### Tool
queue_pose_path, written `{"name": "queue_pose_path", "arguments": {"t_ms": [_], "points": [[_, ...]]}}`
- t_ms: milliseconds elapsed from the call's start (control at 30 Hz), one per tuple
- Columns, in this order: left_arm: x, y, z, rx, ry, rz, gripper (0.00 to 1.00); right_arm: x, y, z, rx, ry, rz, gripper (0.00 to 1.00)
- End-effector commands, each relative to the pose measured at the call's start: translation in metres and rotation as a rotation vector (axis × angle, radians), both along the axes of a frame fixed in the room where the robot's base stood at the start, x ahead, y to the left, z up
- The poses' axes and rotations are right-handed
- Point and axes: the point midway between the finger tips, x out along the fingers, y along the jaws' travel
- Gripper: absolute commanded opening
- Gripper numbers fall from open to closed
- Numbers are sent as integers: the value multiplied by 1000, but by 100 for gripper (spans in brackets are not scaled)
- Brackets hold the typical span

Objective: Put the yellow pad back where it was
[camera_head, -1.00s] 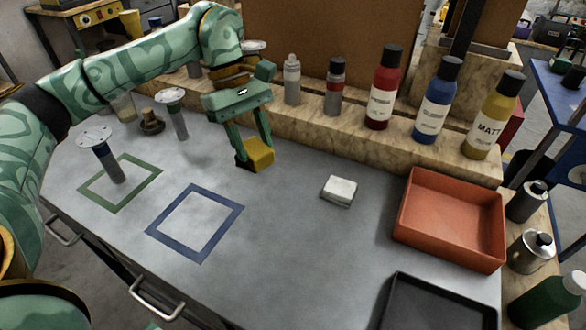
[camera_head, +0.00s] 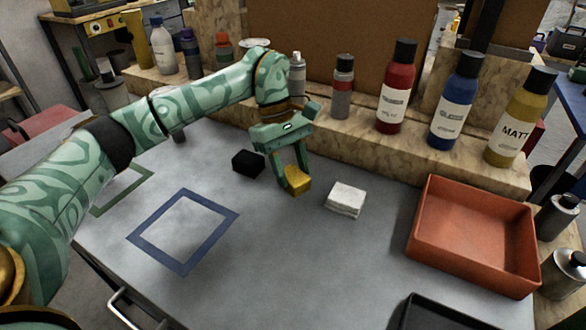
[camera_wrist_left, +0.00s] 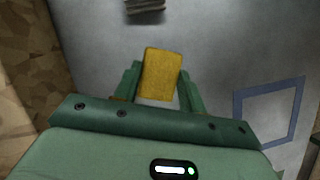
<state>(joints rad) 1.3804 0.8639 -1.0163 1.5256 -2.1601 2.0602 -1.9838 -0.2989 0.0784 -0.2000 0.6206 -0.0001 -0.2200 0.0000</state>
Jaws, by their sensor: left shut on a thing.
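My left gripper (camera_head: 290,176) is shut on the yellow pad (camera_head: 297,182). The pad sits between the fingertips, over the grey table, left of the white pad (camera_head: 346,200); how far it is above the surface is hard to tell. In the left wrist view the yellow pad (camera_wrist_left: 160,75) stands between the two green fingers of the left gripper (camera_wrist_left: 160,88). The white pad (camera_wrist_left: 145,8) shows at the top edge there. A black pad (camera_head: 248,163) lies on the table left of the gripper. My right gripper is not in view.
A blue square outline (camera_head: 228,219) and a green outline (camera_head: 146,173) mark the table. An orange tray (camera_head: 420,235) and a dark tray (camera_head: 405,312) stand at the right. Bottles line the stone ledge (camera_head: 365,146) behind. The table's middle front is clear.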

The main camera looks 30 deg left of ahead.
Motion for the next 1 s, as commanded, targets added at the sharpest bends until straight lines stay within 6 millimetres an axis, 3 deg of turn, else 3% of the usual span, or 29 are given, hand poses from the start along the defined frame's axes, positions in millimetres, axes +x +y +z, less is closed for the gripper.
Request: {"name": "queue_pose_path", "arguments": {"t_ms": [167,200,267,300,633,1000], "points": [[0,0,0,0,0,1,23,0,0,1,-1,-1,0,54],[0,0,-1,0,0,1,44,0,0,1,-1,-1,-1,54],[0,0,-1,0,0,1,60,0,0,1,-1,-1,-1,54],[0,0,-1,0,0,1,63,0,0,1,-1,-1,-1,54],[0,1,6,0,-3,1,63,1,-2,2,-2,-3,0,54],[10,30,84,0,-7,4,63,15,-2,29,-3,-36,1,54]]}}
